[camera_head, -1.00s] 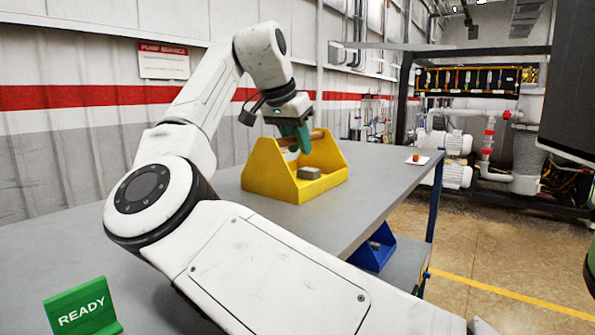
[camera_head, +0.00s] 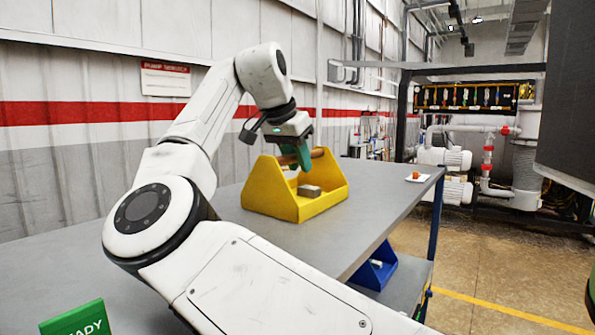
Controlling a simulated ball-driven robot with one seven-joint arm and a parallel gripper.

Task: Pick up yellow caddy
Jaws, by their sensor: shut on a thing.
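The yellow caddy (camera_head: 292,207) stands on the grey table. It is an open tray with two raised ends and a wooden bar handle (camera_head: 319,153) between them. A small grey block (camera_head: 309,191) lies inside it. My gripper (camera_head: 302,160), with green fingers, reaches down from above and is shut on the handle near its middle. The fingertips are partly hidden behind one another. Whether the caddy's base touches the table is hard to tell; it looks level and close to the surface.
The grey table (camera_head: 375,196) is clear around the caddy. A white card with a small orange thing (camera_head: 416,176) lies near the right edge. A green sign (camera_head: 80,320) stands at the near left. A blue caddy (camera_head: 375,268) sits on the shelf below. The wall is behind.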

